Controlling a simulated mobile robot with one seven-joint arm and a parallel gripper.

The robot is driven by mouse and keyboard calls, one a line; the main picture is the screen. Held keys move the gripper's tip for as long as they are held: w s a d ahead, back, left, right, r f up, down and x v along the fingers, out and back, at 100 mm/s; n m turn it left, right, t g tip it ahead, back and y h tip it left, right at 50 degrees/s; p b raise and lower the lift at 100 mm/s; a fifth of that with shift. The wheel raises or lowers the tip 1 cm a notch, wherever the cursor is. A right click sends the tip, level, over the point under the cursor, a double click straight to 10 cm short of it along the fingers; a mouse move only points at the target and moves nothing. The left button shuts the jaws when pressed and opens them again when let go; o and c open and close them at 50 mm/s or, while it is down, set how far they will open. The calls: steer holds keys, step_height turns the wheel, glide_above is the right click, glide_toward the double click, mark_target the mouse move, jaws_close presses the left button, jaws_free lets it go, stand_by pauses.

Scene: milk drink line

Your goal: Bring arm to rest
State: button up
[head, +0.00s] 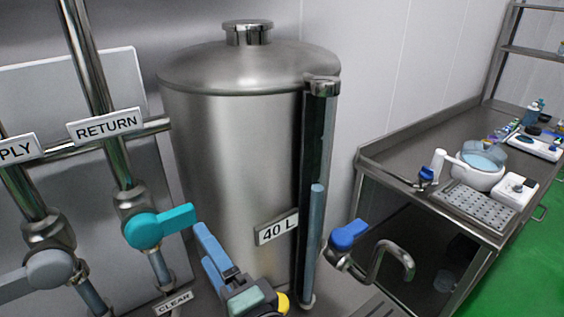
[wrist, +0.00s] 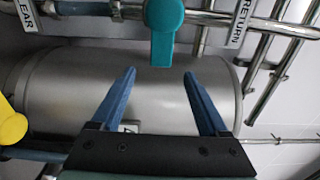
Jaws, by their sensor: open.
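My gripper (head: 204,243) is at the lower middle of the head view, in front of the steel tank (head: 238,150). In the wrist view my gripper (wrist: 159,75) has its two blue fingers spread, with nothing between them. The teal valve handle (head: 160,226) on the return pipe points right, its end close to my fingertips. In the wrist view the teal handle (wrist: 163,28) hangs just beyond the fingertips, its lower end near the gap between them. I cannot tell whether it touches a finger.
A grey valve handle (head: 50,269) is at lower left. A blue tap handle (head: 349,233) and curved spout are right of the tank. A steel counter (head: 405,155) at right holds a drip tray (head: 478,206), a white pot (head: 478,172) and small devices. Green floor (head: 524,250) is open beyond.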

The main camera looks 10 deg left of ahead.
steer(key=w+d+r+n+t+h, duration=0.2)
steer(key=d+r+n+t+h, duration=0.15)
steer(key=r, duration=0.55)
steer(key=w+d+r+n+t+h, duration=0.2)
steer(key=d+r+t, duration=0.3)
steer(key=r, duration=0.5)
steer(key=s+d+r+n+t+h, duration=0.1)
steer(key=s+d+r+t+h, duration=0.2)
steer(key=r, duration=0.6)
steer(key=s+d+r+n+t+h, duration=0.2)
steer(key=s+d+r+t+h, duration=0.2)
steer(key=d+r, duration=0.3)
step_height(320, 180, up, 2)
steer(key=shift+s+r+h, duration=0.1)
steer(key=shift+s+h, duration=0.55)
steer(key=shift+s, duration=0.1)
